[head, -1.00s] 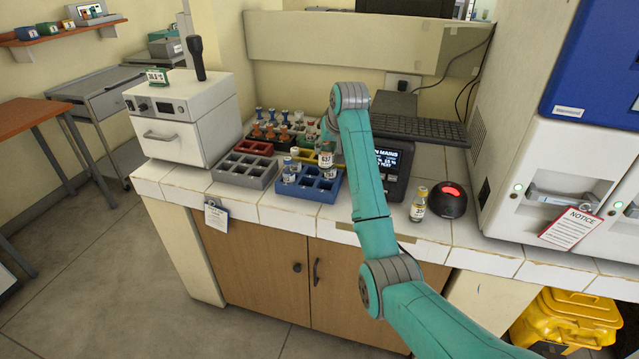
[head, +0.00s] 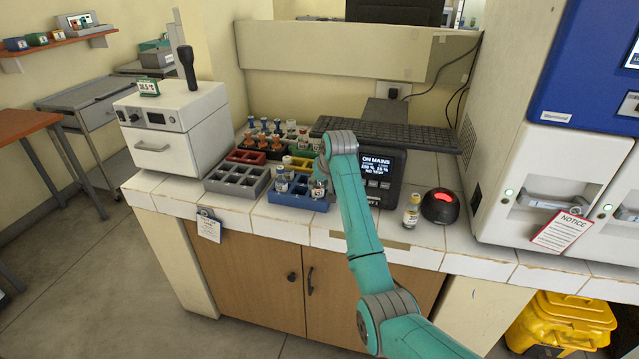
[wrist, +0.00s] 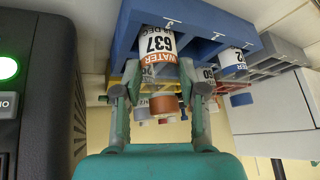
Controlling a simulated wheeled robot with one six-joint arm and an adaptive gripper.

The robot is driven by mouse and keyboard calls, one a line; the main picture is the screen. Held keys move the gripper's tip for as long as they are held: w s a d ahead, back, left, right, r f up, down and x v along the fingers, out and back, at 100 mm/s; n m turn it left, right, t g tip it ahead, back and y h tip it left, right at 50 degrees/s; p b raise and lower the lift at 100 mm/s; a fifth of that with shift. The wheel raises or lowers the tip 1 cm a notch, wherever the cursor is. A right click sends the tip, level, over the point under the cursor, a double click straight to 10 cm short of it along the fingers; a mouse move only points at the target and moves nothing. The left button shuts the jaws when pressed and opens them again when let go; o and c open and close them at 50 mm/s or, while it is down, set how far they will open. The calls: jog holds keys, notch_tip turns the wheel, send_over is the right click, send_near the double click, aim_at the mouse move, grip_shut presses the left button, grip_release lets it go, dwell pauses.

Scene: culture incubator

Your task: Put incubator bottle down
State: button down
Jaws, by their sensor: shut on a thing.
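The incubator bottle (wrist: 160,50) has a white "637" water label and an orange-brown cap. My gripper (wrist: 155,88) is shut on it, with one finger on each side near the cap. In the head view the bottle (head: 318,188) is upright at the right end of the blue rack (head: 299,203), its lower end seemingly inside a compartment. Whether it touches the floor of the rack is hidden. The blue rack (wrist: 205,22) also shows in the wrist view. My arm hides most of the gripper in the head view.
Another bottle (head: 281,182) stands in the blue rack, left of the held one. A grey rack (head: 237,181) stands to its left, with red and yellow racks behind.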

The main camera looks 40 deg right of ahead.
jog(key=c, duration=0.7)
grip_release()
jog(key=shift+o, duration=0.2)
jog(key=shift+r, duration=0.1)
jog(key=v, duration=1.2)
